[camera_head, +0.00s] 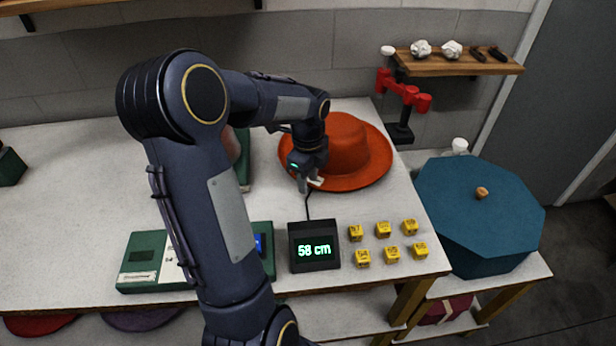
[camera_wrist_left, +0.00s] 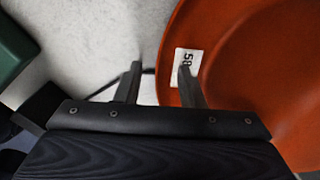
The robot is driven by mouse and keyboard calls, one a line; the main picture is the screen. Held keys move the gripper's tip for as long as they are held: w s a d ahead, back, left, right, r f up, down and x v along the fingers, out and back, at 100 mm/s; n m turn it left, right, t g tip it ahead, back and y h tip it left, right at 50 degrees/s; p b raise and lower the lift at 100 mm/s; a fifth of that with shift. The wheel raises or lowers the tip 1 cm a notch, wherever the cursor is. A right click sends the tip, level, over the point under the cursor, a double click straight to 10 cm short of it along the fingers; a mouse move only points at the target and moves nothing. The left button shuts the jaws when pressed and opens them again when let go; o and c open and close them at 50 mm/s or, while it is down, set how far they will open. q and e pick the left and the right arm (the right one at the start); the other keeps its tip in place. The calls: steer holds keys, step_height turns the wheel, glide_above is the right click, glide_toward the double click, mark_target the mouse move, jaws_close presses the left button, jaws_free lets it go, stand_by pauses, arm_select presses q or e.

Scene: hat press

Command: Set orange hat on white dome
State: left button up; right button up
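The orange hat (camera_head: 345,150) sits brim down on the right back part of the white table. It also shows in the left wrist view (camera_wrist_left: 245,60), with a small white tag marked with digits on its brim. My left gripper (camera_head: 309,185) is at the hat's near left brim. In the left wrist view its two fingers (camera_wrist_left: 158,72) are apart, with the brim's edge between them in the picture; I cannot tell whether they touch it. The white dome cannot be made out; my left arm covers the middle of the table. My right gripper is not in view.
A black display (camera_head: 314,247) reading 58 cm stands near the front edge, beside several yellow cubes (camera_head: 383,230). A green device (camera_head: 150,262) is partly behind my arm. A teal octagonal box (camera_head: 480,215) stands at the right, and a red-armed stand (camera_head: 403,100) behind the hat.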

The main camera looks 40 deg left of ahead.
arm_select(q)
step_height(320, 180, up, 8)
steer(key=shift+f, duration=0.1)
stand_by(0.4)
steer(key=s+d+r+n+t, duration=0.1)
steer(key=s+d+n, duration=0.2)
steer(key=d, duration=0.1)
steer(key=s+d+r+n+t+h+p, duration=0.1)
steer(key=s+d+n, duration=0.1)
steer(key=d+n, duration=0.1)
steer(key=s+d+r+n+t, duration=0.1)
steer(key=s+d+n, duration=0.1)
steer(key=d, duration=0.3)
steer(key=shift+s+d+r+n+h, duration=0.15)
steer(key=shift+s+r+n, duration=0.05)
steer(key=shift+s, duration=0.25)
steer(key=shift+s+d+r+n+h, duration=0.15)
steer(key=shift+s+n, duration=0.05)
steer(key=shift+s, duration=0.2)
steer(key=s+d+f+n+t+h, duration=0.2)
steer(key=s+d+n, duration=0.4)
steer(key=d+n, duration=0.2)
steer(key=shift+s+f+t+p, duration=0.3)
steer(key=shift+s+f+p, duration=0.05)
steer(key=shift+s, duration=0.05)
